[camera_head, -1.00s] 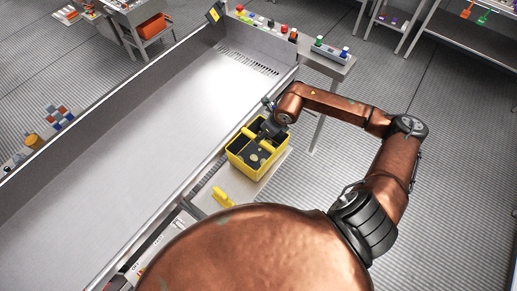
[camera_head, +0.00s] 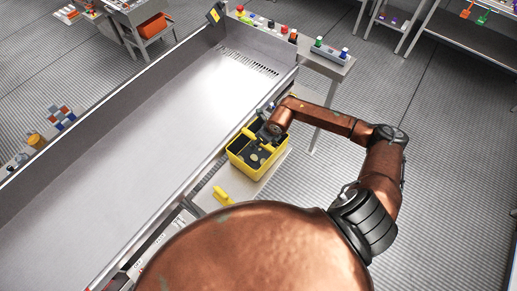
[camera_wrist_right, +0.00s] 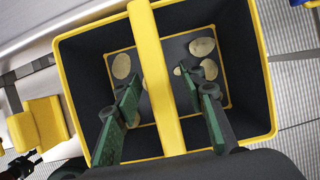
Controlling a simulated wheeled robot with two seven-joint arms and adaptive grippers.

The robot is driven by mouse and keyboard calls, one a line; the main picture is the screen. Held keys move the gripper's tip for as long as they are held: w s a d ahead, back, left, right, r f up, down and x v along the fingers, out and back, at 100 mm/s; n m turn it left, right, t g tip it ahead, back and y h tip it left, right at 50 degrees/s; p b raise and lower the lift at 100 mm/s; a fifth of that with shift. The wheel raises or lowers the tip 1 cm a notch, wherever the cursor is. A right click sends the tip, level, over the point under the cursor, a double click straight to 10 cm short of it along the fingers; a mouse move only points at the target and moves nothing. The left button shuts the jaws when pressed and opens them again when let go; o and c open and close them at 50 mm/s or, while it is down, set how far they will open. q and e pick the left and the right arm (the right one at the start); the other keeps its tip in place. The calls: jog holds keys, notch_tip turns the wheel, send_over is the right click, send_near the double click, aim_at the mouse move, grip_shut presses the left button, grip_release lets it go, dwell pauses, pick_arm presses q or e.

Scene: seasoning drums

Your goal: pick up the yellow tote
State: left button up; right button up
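The yellow tote (camera_head: 241,168) stands on a light shelf beside the big metal trough in the head view. The right wrist view looks down into the tote (camera_wrist_right: 66,88): yellow rim, dark inside, several pale round pieces at the bottom. Its yellow handle (camera_wrist_right: 160,75) crosses over the opening. My right gripper (camera_wrist_right: 166,100) is open, with one green-padded finger on each side of the handle and visible gaps between. It also shows over the tote in the head view (camera_head: 263,136), partly hidden by my arm. My left gripper is not in view.
A small yellow object (camera_head: 223,196) lies on the shelf near the tote. The long metal trough (camera_head: 130,130) runs along the left. A side table (camera_head: 330,62) with bottles stands beyond. Open floor (camera_head: 455,170) lies to the right.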

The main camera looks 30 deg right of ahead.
jog(key=shift+f+b, duration=0.2)
jog(key=shift+b, duration=0.1)
dwell(0.4)
grip_shut()
dwell(0.3)
dwell(0.4)
